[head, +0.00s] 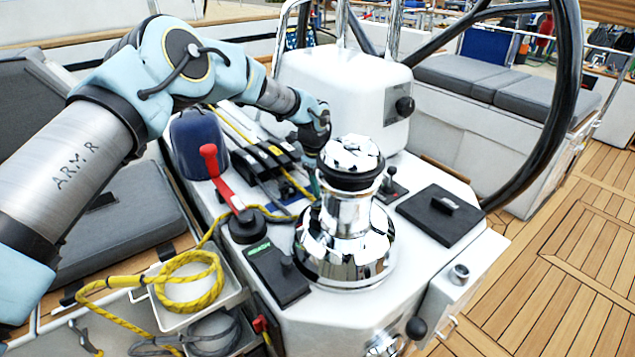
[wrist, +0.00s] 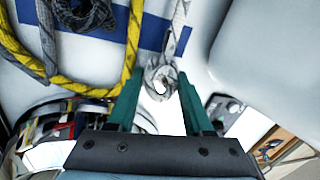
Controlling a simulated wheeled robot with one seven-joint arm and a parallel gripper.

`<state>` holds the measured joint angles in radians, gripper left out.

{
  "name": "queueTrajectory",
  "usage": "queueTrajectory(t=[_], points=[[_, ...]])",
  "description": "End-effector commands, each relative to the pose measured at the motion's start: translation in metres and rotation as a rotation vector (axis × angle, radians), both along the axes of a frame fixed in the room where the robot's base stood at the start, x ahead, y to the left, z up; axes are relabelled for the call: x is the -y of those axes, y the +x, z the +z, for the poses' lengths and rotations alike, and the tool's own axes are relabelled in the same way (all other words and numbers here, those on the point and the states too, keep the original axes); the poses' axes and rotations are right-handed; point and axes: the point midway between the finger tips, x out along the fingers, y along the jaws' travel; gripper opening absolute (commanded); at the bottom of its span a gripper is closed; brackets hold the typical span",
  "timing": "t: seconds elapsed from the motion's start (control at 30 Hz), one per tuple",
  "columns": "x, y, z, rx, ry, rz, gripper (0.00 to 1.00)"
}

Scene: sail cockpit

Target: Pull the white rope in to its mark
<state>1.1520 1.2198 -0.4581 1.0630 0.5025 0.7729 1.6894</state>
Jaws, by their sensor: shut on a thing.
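The white rope (wrist: 178,25), greyish and flecked, comes down from the top of the wrist view and ends in a knotted loop (wrist: 161,76) at my green fingertips. My gripper (wrist: 158,88) is shut on this rope, with the loop between its fingers. In the head view my gripper (head: 315,172) is low behind the chrome winch (head: 345,222), which partly hides it. I cannot make out the white rope in the head view. A blue band (wrist: 150,32) crosses the white surface beneath the rope; I cannot tell whether it is the rope's mark.
A yellow rope (wrist: 134,45) runs left of my fingers; its coil hangs over a white bin (head: 232,290). Black clutches (head: 268,160), a red-handled lever (head: 215,170) and a blue cover (head: 197,140) stand left of the winch. The steering wheel (head: 560,100) is at right.

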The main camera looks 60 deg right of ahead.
Motion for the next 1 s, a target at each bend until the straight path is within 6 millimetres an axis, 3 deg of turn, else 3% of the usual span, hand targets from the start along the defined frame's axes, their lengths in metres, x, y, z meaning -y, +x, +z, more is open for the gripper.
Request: queueTrajectory(t=[0.17,0.2,0.3,0.67,1.0], points=[[-0.001,-0.003,0.0,-0.004,0.004,-0.001,0.0],[-0.001,-0.003,0.0,-0.004,0.004,-0.001,0.52],[0.0,-0.002,0.0,-0.004,0.003,-0.001,0.63],[-0.001,0.0,0.008,0.0,-0.001,0.0,0.63],[-0.013,0.002,0.068,-0.001,-0.001,0.0,0.63]])
